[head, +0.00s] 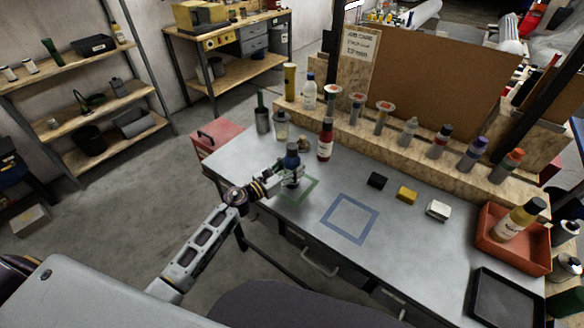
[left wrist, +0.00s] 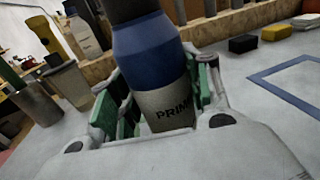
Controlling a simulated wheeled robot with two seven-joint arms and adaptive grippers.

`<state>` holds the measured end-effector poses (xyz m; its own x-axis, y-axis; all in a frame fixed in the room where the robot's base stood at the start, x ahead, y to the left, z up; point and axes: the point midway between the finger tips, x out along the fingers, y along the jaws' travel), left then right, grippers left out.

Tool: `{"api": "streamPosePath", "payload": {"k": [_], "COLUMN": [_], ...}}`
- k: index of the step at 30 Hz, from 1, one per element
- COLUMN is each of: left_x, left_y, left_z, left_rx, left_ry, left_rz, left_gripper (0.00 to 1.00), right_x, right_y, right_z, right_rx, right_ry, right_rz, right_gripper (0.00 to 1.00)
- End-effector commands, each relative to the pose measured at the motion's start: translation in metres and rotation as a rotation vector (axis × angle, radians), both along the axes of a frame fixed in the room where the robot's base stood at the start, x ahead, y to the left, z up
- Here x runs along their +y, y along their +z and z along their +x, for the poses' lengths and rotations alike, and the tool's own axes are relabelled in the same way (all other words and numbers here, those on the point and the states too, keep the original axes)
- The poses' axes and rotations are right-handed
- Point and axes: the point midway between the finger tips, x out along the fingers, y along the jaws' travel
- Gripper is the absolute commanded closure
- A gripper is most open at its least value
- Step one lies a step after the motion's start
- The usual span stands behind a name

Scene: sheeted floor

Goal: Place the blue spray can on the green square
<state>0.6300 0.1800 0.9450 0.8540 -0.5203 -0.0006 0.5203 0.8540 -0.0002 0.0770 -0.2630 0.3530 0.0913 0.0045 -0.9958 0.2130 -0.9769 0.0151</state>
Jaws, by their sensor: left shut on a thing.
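The blue spray can (head: 292,160) stands upright, or nearly so, at the left part of the grey table. My left gripper (head: 289,175) is shut around its lower body. In the left wrist view the can (left wrist: 152,65) shows a blue upper part and a pale band reading "PRIM", between the green pads of my left gripper (left wrist: 160,108). The green square (head: 309,189) is an outline on the table, partly covered by the gripper and can. The can is at its far left part; I cannot tell whether its base touches the table. My right gripper is not in view.
A red-labelled bottle (head: 325,140) stands just behind the can. A blue outlined square (head: 350,218) lies to the right. Black (head: 377,180), yellow (head: 407,194) and white (head: 438,209) blocks lie beyond. A wooden ledge (head: 400,140) with several bottles runs along the back.

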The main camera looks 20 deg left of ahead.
Motion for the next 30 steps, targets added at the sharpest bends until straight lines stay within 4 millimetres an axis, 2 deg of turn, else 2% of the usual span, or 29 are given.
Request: {"api": "streamPosePath", "payload": {"k": [6, 7, 12, 30], "left_x": [-0.0001, -0.0001, 0.0, 0.0012], "left_y": [-0.0026, -0.0034, -0.0026, 0.0001], "left_z": [0.0001, -0.0001, 0.0, -0.0018], "left_rx": [-0.001, -0.001, -0.001, 0.001], "left_ry": [0.0, 0.0, 0.0, 0.0], "left_rz": [0.0, 0.001, 0.001, 0.001], "left_gripper": [0.82, 0.51, 0.31, 0.31], "right_x": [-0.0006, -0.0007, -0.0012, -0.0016], "right_y": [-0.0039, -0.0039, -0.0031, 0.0], "right_z": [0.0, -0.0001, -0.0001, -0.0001], "right_rx": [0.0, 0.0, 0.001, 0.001], "right_ry": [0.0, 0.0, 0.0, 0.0], "right_rz": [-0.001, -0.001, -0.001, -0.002], "right_gripper": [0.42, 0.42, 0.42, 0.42]}}
